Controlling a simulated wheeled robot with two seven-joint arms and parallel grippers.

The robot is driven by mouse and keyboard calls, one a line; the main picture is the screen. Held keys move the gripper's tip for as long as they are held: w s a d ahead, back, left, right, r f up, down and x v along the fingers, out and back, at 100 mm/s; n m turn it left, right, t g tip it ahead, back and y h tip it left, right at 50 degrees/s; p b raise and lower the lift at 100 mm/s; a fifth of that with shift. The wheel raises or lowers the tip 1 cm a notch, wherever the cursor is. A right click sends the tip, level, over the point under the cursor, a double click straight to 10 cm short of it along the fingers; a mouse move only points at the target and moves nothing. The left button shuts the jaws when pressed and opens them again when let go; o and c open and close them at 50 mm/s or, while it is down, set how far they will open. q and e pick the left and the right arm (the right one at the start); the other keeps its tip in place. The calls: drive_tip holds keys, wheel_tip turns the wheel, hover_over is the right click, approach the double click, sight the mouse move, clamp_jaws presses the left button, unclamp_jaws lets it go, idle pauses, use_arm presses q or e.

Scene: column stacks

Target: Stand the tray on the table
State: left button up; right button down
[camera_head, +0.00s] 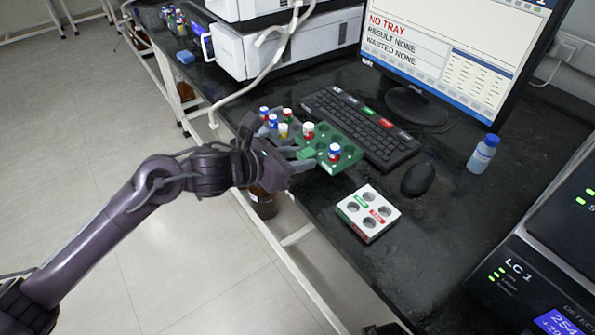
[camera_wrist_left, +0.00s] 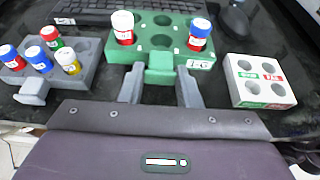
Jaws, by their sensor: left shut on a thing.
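The green tray (camera_head: 345,158) carries two vials, a white-capped vial (camera_head: 308,131) and a blue-capped vial (camera_head: 334,152). It looks level, beside the keyboard; I cannot tell whether it touches the table (camera_head: 440,230). My left gripper (camera_head: 302,162) is shut on the tray's front handle, which shows between the two fingers in the left wrist view (camera_wrist_left: 160,68). The tray's label there seems to read 1-6. A grey tray (camera_wrist_left: 80,72) with several vials stands left of the green one. My right gripper is not visible.
A white block (camera_head: 369,213) with holes and green and red labels sits near the front edge. The keyboard (camera_head: 360,125), mouse (camera_head: 418,179), bottle (camera_head: 483,153) and monitor (camera_head: 450,50) stand behind. The monitor reads "NO TRAY".

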sight(297, 179)
use_arm(q)
drive_tip(key=shift+f, duration=1.95)
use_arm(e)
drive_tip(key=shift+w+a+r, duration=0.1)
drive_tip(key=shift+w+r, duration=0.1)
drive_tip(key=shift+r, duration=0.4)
use_arm(q)
drive_tip(key=shift+f+b, duration=0.15)
drive_tip(key=shift+b, duration=0.2)
drive_tip(key=o, duration=0.7)
drive_tip(key=shift+c, duration=0.2)
drive_tip(key=o, duration=0.3)
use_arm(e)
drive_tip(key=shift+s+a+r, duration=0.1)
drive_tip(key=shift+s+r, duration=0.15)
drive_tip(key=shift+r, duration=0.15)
